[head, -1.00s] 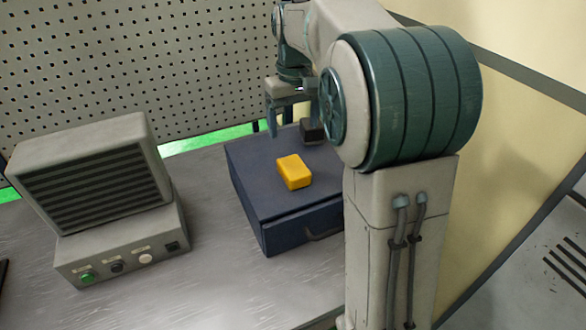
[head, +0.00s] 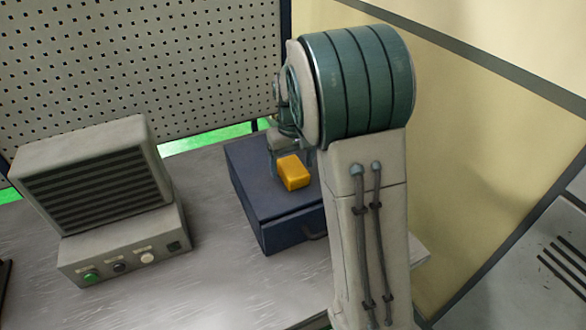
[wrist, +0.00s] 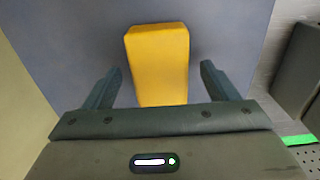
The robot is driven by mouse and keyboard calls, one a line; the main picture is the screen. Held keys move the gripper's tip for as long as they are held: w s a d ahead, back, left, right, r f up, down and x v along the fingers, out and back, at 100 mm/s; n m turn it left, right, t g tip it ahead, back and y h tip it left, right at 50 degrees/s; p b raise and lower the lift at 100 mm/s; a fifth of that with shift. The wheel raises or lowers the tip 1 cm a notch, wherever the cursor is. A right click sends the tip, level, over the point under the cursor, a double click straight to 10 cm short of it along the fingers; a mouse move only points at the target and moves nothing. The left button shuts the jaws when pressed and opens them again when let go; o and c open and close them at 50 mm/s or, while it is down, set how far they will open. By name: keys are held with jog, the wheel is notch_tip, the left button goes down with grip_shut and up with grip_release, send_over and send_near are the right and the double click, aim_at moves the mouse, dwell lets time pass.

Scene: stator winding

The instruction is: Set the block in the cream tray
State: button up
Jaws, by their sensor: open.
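A yellow block (head: 294,173) lies on top of a dark blue box with a drawer front (head: 285,228). In the wrist view the block (wrist: 158,62) lies just ahead of my gripper (wrist: 160,85), roughly between the lines of its two fingers. The fingers are spread apart and hold nothing. In the head view my gripper (head: 286,152) is partly hidden by the block and my arm, just behind the block. I see no cream tray in these frames.
A grey slatted machine (head: 100,190) with several buttons stands on the left of the metal table (head: 215,285). A perforated panel (head: 130,60) rises behind. Bare table lies between the machine and the blue box.

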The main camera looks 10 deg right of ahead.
jog(key=shift+f, duration=0.65)
jog(key=c, duration=1.2)
jog(key=shift+c, duration=0.4)
jog(key=shift+r, duration=0.15)
